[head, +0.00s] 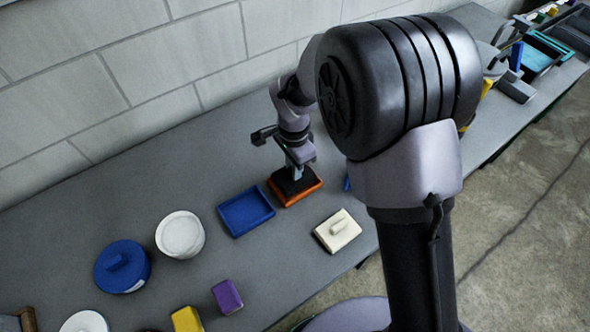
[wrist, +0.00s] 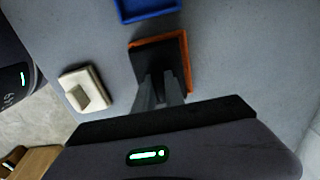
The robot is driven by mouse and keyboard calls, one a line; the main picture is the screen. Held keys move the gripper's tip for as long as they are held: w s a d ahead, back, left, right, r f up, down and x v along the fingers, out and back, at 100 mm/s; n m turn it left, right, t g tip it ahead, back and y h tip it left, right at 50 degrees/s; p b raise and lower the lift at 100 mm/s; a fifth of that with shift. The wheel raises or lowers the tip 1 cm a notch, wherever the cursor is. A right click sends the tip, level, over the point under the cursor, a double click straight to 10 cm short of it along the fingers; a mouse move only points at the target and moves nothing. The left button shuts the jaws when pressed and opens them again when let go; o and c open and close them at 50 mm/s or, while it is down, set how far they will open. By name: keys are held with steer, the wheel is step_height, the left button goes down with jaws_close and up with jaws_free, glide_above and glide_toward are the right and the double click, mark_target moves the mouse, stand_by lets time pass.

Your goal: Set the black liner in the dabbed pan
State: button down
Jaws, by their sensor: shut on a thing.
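My gripper (head: 295,172) is shut on the black liner (head: 284,188), which also shows in the wrist view (wrist: 150,52). The liner is at the orange pan (head: 301,197), within its outline. In the wrist view the orange rim (wrist: 187,58) shows along the far and right sides of the liner. I cannot tell whether the liner rests on the pan floor or hangs just above it. The blue pan (head: 247,211) beside it looks empty. The liner covers the inside of the orange pan, so no dab shows there.
A cream block with a handle (head: 338,231) lies near the bench's front edge. A white tub (head: 180,235), a blue lidded tub (head: 122,267), a purple block (head: 227,297) and a yellow block (head: 187,319) stand to the left. Bare bench lies behind the pans.

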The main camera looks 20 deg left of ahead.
steer(key=f, duration=0.2)
steer(key=f+b, duration=0.1)
steer(key=shift+w+f, duration=0.4)
steer(key=shift+r, duration=0.1)
steer(key=c, duration=1.8)
jaws_free()
steer(key=shift+f+b, duration=0.2)
steer(key=shift+b, duration=0.15)
steer(key=shift+c, duration=0.2)
steer(key=o, duration=0.4)
steer(key=shift+o, duration=0.2)
steer(key=shift+r, duration=0.1)
